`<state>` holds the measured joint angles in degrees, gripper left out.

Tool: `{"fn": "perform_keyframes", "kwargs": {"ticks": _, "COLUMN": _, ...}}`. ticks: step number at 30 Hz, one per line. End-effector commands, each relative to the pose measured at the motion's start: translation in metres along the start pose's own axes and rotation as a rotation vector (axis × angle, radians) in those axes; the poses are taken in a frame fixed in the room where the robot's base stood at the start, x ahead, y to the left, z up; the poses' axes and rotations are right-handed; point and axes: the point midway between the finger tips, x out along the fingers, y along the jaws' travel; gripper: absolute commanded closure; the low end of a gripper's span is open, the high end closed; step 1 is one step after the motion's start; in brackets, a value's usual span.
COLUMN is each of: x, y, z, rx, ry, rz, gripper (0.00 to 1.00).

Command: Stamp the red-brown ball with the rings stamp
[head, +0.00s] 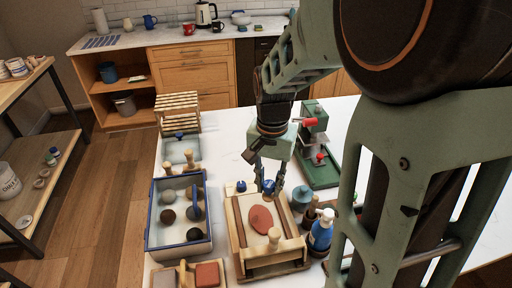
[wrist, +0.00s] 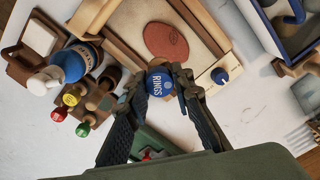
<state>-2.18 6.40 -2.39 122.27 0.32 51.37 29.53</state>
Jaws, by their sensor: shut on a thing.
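The red-brown clay (head: 261,218) lies as a flattened oval on a wood-framed board (head: 238,237). In the wrist view the clay (wrist: 160,40) carries a faint mark near its right side. My gripper (head: 269,188) is at the far edge of the board, beyond the clay. It is shut on the rings stamp, whose blue top (wrist: 158,84) reads RINGS in the wrist view; the stamp (head: 268,186) also shows between the fingers in the head view. The stamp is apart from the clay. Its lower face is hidden.
A blue-rimmed tray (head: 149,224) with several balls stands left. A blue bottle (head: 320,232) and a rack with red, yellow (wrist: 70,99) and green knobs stand right. A green press (head: 315,140) stands behind.

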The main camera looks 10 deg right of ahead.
Motion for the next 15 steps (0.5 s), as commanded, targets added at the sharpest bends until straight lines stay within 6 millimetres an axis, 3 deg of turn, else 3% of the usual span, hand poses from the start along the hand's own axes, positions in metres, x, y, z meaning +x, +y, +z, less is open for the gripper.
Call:
{"fn": "perform_keyframes", "kwargs": {"ticks": 1, "x": 0.011, "y": 0.000, "z": 0.000, "rx": 0.000, "ry": -0.002, "rz": 0.001, "gripper": 0.99}}
{"fn": "perform_keyframes", "kwargs": {"ticks": 15, "x": 0.049, "y": 0.000, "z": 0.000, "rx": 0.000, "ry": -0.001, "rz": 0.001, "gripper": 0.99}}
